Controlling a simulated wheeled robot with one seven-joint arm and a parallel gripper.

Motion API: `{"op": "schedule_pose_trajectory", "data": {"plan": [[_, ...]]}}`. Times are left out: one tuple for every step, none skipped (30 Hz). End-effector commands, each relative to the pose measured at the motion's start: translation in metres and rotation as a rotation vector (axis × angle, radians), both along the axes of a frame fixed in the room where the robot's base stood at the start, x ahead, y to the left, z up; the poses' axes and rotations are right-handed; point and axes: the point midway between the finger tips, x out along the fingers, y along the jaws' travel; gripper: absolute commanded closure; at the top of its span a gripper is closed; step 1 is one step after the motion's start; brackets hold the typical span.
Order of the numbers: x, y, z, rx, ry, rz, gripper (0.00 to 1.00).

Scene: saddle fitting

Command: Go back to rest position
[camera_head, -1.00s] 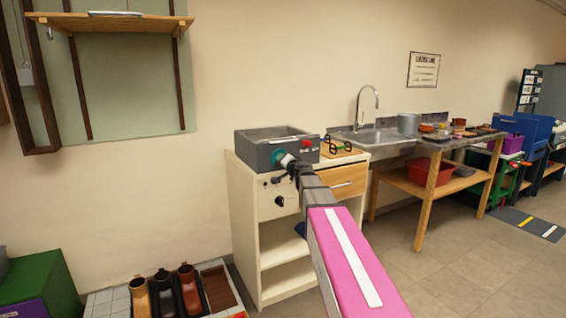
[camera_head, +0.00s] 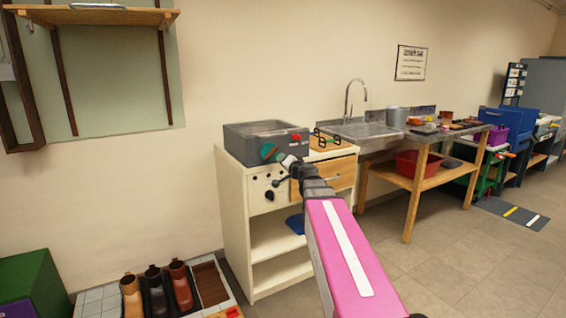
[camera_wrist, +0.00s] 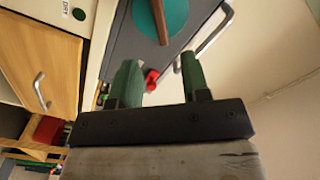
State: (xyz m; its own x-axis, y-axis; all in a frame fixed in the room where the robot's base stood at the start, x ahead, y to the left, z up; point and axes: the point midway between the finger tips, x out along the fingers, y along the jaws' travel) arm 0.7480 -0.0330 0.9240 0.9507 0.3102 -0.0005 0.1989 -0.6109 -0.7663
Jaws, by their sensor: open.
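My gripper (camera_wrist: 157,80) shows in the wrist view as two green fingers set apart on a dark bar, open with nothing between them. In the head view my pink and grey arm reaches from the lower right to the front of the cream cabinet (camera_head: 233,220). The gripper end is mostly hidden there behind my wrist. A grey box-shaped unit (camera_head: 250,150) stands on the cabinet. A teal round part (camera_head: 269,152) shows at its front, and in the wrist view a teal disc (camera_wrist: 175,22) with a brown bar lies beyond the fingertips.
A sink table (camera_head: 421,160) with a red tub (camera_head: 418,163) below stands to the right. Boots (camera_head: 156,290) stand on a tiled tray (camera_head: 93,301) at lower left, beside a green box (camera_head: 30,280). A wall shelf (camera_head: 95,17) hangs upper left. Open floor (camera_head: 480,270) lies right.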

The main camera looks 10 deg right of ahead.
Motion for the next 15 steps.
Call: {"op": "schedule_pose_trajectory", "data": {"plan": [[0.000, 0.000, 0.000, 0.000, 0.000, 0.000, 0.57], [0.000, 0.000, 0.000, 0.000, 0.000, 0.000, 0.57], [0.000, 0.000, 0.000, 0.000, 0.000, 0.000, 0.57], [0.000, 0.000, 0.000, 0.000, 0.000, 0.000, 0.57], [0.000, 0.000, 0.000, 0.000, 0.000, 0.000, 0.57], [0.000, 0.000, 0.000, 0.000, 0.000, 0.000, 0.57], [0.000, 0.001, -0.001, -0.002, 0.002, 0.002, 0.57], [-0.001, 0.002, -0.002, -0.004, 0.004, 0.005, 0.57], [-0.002, 0.004, -0.006, -0.013, 0.011, 0.013, 0.57], [-0.004, 0.006, -0.009, -0.021, 0.018, 0.021, 0.57], [-0.006, 0.009, -0.015, -0.031, 0.029, 0.033, 0.57], [-0.009, 0.015, -0.024, -0.049, 0.047, 0.053, 0.57], [-0.012, 0.020, -0.032, -0.066, 0.064, 0.071, 0.57], [-0.016, 0.025, -0.041, -0.084, 0.085, 0.092, 0.57], [-0.022, 0.033, -0.055, -0.115, 0.116, 0.123, 0.57]]}}
